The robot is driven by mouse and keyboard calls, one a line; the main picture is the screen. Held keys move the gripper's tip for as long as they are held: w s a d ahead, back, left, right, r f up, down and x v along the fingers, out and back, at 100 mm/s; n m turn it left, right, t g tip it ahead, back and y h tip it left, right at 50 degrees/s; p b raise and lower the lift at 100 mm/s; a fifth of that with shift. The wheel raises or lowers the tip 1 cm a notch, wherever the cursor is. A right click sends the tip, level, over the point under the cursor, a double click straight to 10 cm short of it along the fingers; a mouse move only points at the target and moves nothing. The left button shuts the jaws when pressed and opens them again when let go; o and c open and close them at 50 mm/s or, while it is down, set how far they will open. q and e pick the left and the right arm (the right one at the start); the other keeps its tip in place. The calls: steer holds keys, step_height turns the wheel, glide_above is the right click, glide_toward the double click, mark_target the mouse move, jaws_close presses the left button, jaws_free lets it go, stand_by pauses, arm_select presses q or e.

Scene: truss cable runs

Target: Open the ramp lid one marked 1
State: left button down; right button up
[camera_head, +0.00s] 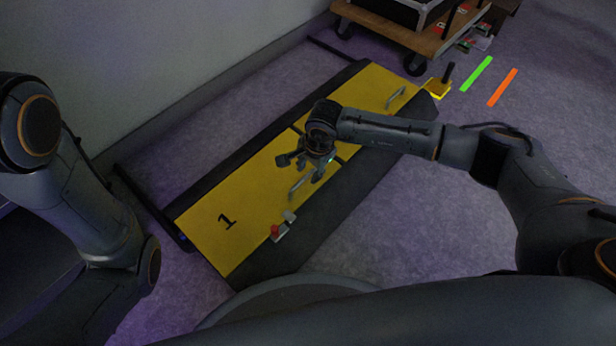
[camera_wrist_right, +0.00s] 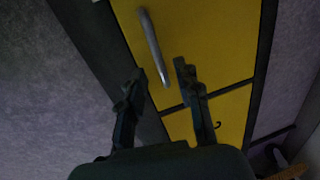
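The ramp lid marked 1 (camera_head: 222,238) is a yellow panel lying flat in the dark ramp, at the left in the head view. My right gripper (camera_head: 308,172) hangs over the lid close to this handle. In the right wrist view a silver handle (camera_wrist_right: 152,45) shows beyond the fingers of the gripper (camera_wrist_right: 158,78), which are apart and hold nothing. Contact with the handle is not visible. My left arm shows at the left, but its gripper is out of view.
A red knob (camera_head: 275,230) on a pale latch sits at the lid's front edge. A wheeled wooden dolly (camera_head: 400,35) stands at the back. A yellow block with a dark post (camera_head: 440,85) and green (camera_head: 476,74) and orange (camera_head: 502,87) strips lie behind right. A wall runs behind left.

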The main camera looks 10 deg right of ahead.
steer(key=shift+w+a+f, duration=0.1)
steer(key=shift+w+f, duration=0.05)
steer(key=shift+f, duration=0.6)
jaws_close()
steer(key=shift+r, duration=0.1)
